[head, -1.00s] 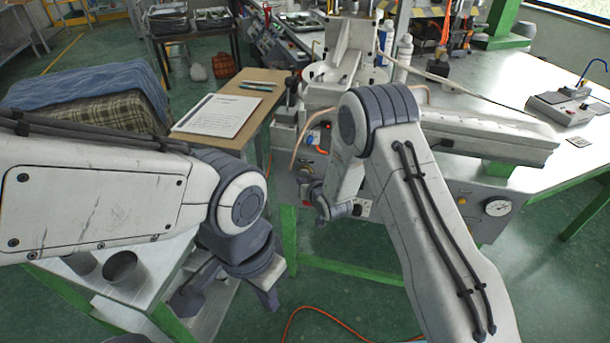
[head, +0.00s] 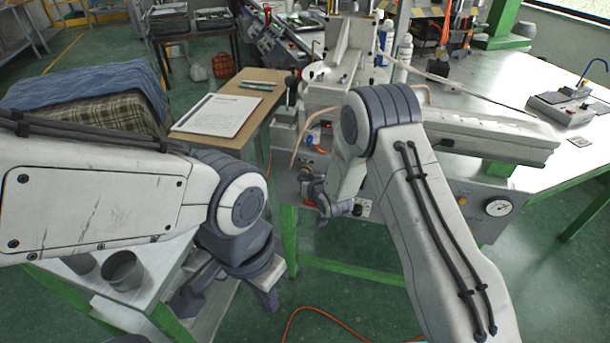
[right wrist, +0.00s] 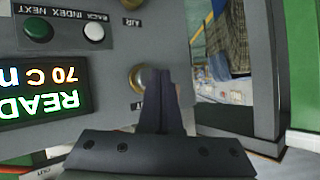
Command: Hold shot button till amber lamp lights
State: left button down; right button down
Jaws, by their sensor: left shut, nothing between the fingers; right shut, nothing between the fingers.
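My right gripper (right wrist: 162,80) is shut, with its fingertips against or just in front of the grey machine panel (right wrist: 75,65) in the right wrist view. A round brass-amber part (right wrist: 138,78) sits on the panel beside the fingertips, partly covered by them; I cannot tell whether it is a lamp. No shot button can be made out. The fingers hide part of the panel. In the head view the right gripper (head: 322,206) is small at the machine front. My left gripper (head: 268,290) is shut and empty, pointing down at lower left, away from the machine.
The panel carries a green button (right wrist: 38,29), a white button (right wrist: 94,31) and a lit display (right wrist: 45,88) with upside-down text starting READ. A pressure gauge (head: 498,207) is at the machine's right. A clipboard sheet (head: 217,115) lies on a side table. An orange cable (head: 330,312) crosses the floor.

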jog(key=shift+w+d+r, duration=0.1)
jog(key=shift+w+d, duration=0.05)
jog(key=shift+w, duration=0.4)
dwell(2.6)
dwell(0.3)
jog(key=shift+s+a, duration=0.25)
jog(key=shift+s, duration=0.7)
jog(key=shift+s+a, duration=0.25)
jog(key=shift+s, duration=0.55)
jog(key=shift+s+a, duration=0.25)
jog(key=shift+s, duration=0.55)
jog(key=shift+s+a, duration=0.25)
jog(key=shift+s, duration=0.55)
